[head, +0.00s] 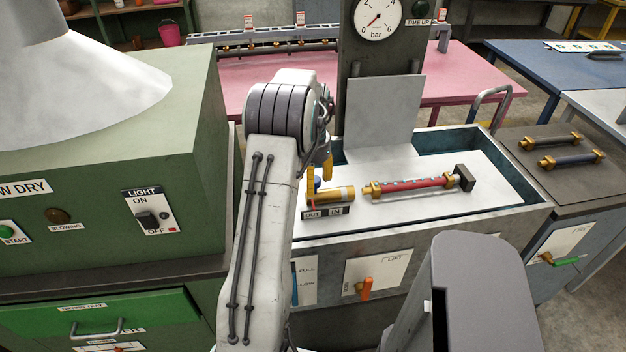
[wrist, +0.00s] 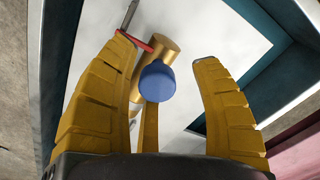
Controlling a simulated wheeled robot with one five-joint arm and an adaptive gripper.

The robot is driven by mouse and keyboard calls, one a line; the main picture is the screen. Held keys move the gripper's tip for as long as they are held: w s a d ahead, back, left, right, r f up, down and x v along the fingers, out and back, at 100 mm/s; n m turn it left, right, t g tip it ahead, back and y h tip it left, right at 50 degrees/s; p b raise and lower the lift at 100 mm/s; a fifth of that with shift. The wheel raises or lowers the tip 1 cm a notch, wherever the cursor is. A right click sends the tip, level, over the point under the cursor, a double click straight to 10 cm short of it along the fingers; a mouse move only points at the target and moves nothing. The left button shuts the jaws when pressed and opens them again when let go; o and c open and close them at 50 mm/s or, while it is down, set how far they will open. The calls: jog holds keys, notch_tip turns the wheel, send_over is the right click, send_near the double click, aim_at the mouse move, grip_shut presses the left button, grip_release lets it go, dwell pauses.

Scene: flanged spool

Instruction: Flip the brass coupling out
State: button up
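The brass coupling (head: 338,194) is a short brass cylinder lying at the near left of the white tray floor, behind a small OUT/IN sign (head: 325,212). In the wrist view the brass cylinder (wrist: 158,58) shows with a thin red piece across its end. A blue round knob (wrist: 157,82) stands beside it and also shows in the head view (head: 317,183). My gripper (wrist: 163,50) has its yellow fingers spread, with the knob between them and gaps on both sides. In the head view my gripper (head: 319,178) hangs over the knob. Contact cannot be told.
A red flanged spool (head: 410,184) with brass ends lies right of the coupling, against a dark block (head: 464,178). A grey upright panel with a pressure gauge (head: 379,18) rises behind. The tray's metal rim (head: 430,228) borders the front. A green cabinet (head: 110,150) stands left.

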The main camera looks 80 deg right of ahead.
jog(key=shift+r, duration=0.1)
notch_tip(320, 180, up, 12)
dwell(0.8)
dwell(0.7)
